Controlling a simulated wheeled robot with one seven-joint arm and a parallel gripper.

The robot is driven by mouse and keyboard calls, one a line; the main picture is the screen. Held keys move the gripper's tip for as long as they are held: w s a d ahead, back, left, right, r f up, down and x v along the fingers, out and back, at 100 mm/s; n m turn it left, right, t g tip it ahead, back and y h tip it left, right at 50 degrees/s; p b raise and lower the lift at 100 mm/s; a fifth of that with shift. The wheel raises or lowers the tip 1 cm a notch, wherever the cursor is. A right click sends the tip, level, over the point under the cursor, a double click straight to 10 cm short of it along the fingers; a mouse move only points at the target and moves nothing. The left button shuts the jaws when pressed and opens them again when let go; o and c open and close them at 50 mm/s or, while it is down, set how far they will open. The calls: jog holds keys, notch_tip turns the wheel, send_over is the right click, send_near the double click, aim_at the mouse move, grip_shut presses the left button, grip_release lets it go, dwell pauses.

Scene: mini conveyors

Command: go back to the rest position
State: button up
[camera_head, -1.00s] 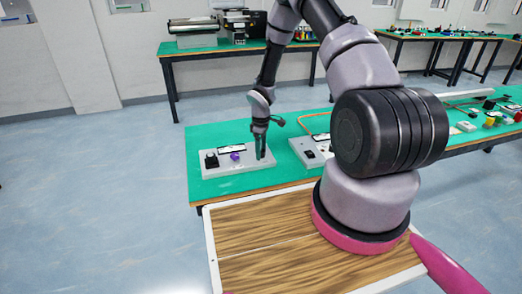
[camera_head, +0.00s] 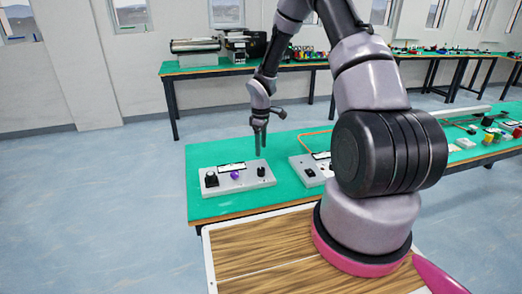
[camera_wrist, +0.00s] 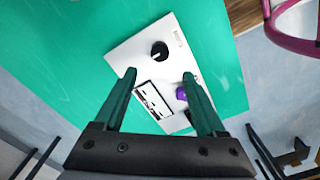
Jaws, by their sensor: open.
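My gripper (camera_head: 260,142) is open and empty, raised above the right end of a grey control panel (camera_head: 222,187) on the green table. The wrist view also shows my gripper (camera_wrist: 165,100), its two fingers apart with the panel beyond them. The panel carries a black knob (camera_head: 211,179) at left, a purple button (camera_head: 235,175) in the middle and a black knob (camera_head: 261,171) at right. The fingers are apart from the panel.
The green table (camera_head: 200,155) extends to the right, with a second grey panel (camera_head: 302,170) beside the first and several coloured parts farther right. A back table (camera_head: 190,70) with machines stands by the wall.

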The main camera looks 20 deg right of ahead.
jog(key=s+d+r+m+t, duration=0.1)
jog(key=s+r+m, duration=0.2)
jog(key=r, duration=0.7)
jog(key=s+r+m+t, duration=0.1)
jog(key=s+r+m, duration=0.15)
jog(key=r, duration=0.65)
jog(key=s+d+r+m+t, duration=0.1)
jog(key=s+r+m, duration=0.15)
jog(key=r, duration=0.75)
jog(key=s+a+r+m+t+y, duration=0.1)
jog(key=s+r+m+t, duration=0.1)
jog(key=s+r, duration=0.4)
jog(key=s+a+r+m+t+y, duration=0.1)
jog(key=s+r+m, duration=0.4)
jog(key=s, duration=0.9)
jog(key=shift+s+a+r+t, duration=0.15)
jog(key=shift+s+r+t, duration=0.2)
jog(key=shift+r+t, duration=0.4)
jog(key=shift+o, duration=0.2)
jog(key=shift+w+r+g, duration=0.1)
jog(key=shift+r+g, duration=0.05)
jog(key=shift+g, duration=0.1)
